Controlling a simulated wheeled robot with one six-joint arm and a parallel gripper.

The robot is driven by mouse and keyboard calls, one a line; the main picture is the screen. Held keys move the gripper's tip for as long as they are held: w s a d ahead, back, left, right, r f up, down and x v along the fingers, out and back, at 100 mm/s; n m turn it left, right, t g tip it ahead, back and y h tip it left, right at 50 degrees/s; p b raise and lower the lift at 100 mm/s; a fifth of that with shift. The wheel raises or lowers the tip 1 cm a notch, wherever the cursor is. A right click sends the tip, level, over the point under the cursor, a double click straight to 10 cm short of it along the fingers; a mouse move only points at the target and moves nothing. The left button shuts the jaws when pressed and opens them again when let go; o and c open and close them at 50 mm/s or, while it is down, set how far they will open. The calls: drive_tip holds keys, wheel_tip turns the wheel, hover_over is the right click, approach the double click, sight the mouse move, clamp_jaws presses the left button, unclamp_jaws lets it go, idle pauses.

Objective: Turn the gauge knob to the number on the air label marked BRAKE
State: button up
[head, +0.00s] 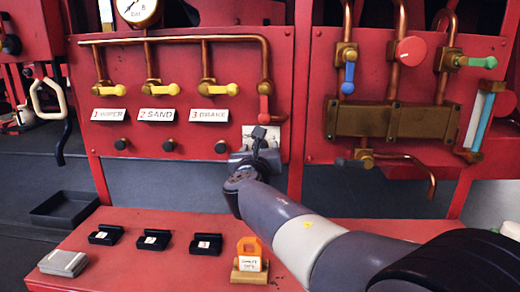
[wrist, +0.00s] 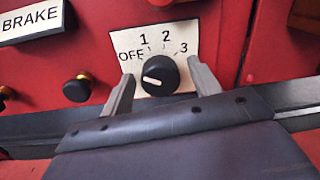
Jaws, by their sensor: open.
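The black gauge knob (wrist: 159,75) sits on a cream dial plate (wrist: 122,40) marked OFF, 1, 2 and 3. Its white mark points left, toward the OFF side. My gripper (wrist: 161,71) is open, with one finger on each side of the knob and gaps showing between. In the head view my gripper (head: 262,148) is at the dial plate (head: 249,132) and hides the knob. The BRAKE label (head: 208,117) reads 3 BRAKE, right of the SAND label (head: 158,115) and the WIPER label (head: 109,115). The BRAKE label also shows in the wrist view (wrist: 31,20).
Yellow valve levers (head: 164,89) and a red lever (head: 265,88) hang on copper pipes above. Black buttons (head: 168,145) line the panel below the labels. A red bench (head: 150,275) in front holds black holders and an orange piece (head: 249,247).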

drive_tip(key=shift+w, duration=0.4)
drive_tip(key=shift+c, duration=0.3)
drive_tip(key=c, duration=0.9)
